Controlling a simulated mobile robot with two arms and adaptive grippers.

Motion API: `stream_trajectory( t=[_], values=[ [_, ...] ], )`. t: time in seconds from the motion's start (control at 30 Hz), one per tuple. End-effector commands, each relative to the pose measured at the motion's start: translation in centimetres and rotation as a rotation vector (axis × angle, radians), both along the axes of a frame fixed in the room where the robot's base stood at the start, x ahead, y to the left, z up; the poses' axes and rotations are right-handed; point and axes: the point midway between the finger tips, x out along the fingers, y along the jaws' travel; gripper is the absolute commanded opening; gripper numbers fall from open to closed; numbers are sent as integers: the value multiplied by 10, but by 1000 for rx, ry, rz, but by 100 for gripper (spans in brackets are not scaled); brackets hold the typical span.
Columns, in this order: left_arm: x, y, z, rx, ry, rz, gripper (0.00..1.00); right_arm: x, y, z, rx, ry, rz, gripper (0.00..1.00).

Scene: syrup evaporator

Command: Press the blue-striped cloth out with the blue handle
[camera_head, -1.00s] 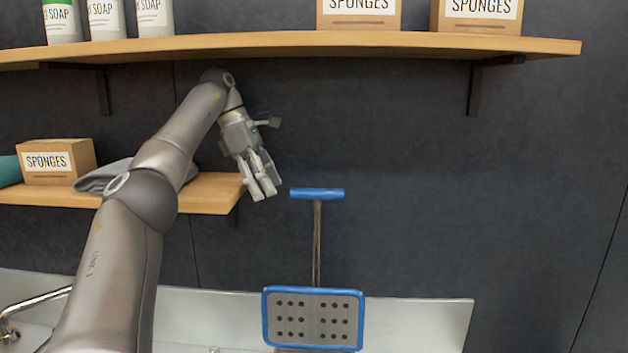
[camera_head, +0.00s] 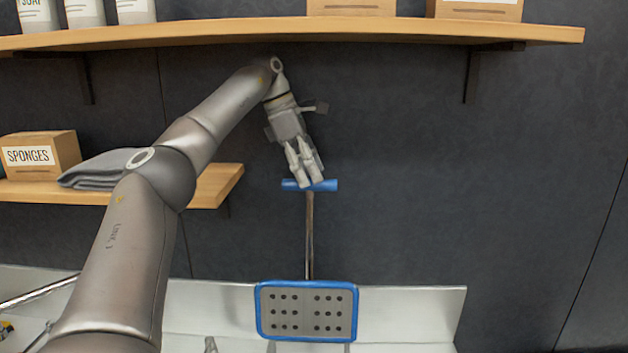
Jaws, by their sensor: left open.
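The blue handle (camera_head: 328,186) is a short horizontal bar on top of a thin brown upright rod (camera_head: 309,235). Below it is a grey plate with dark holes and a blue rim (camera_head: 306,284). My left gripper (camera_head: 312,184) is open, its fingers pointing down at the handle and covering its middle in the picture. I cannot tell whether the fingers touch it. No blue-striped cloth shows. My right gripper is out of view.
A wooden shelf (camera_head: 400,33) with boxes and bottles runs above my left arm. A lower shelf (camera_head: 225,184) at left holds a sponge box (camera_head: 45,152) and folded grey cloth (camera_head: 97,170). A pale basin edge (camera_head: 415,305) lies below. The wall right of the handle is clear.

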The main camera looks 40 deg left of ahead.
Motion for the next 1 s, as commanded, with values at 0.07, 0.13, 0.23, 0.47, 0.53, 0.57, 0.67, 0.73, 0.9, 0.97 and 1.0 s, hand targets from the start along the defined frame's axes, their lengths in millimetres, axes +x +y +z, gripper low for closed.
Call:
stream_trajectory(
  t=[0.07,0.13,0.23,0.47,0.53,0.57,0.67,0.73,0.9,0.97,1.0],
  values=[
    [1,-1,-13,-2,4,3,47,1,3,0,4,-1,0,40],
    [3,-4,-21,-1,5,3,47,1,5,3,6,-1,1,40],
    [6,-6,-30,-2,3,4,47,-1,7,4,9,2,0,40],
    [8,-9,-38,-2,2,3,47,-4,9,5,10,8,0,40],
    [9,-9,-38,-2,2,3,47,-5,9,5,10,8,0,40],
    [9,-9,-38,-2,2,3,47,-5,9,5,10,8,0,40],
    [8,-9,-38,-2,2,3,45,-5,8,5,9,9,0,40],
    [8,-9,-38,-2,1,3,36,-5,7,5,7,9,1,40],
    [8,-9,-38,-2,0,4,14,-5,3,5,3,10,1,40],
    [8,-8,-38,-2,0,4,7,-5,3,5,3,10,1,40],
    [8,-8,-38,-2,0,4,2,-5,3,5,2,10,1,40]
  ],
)
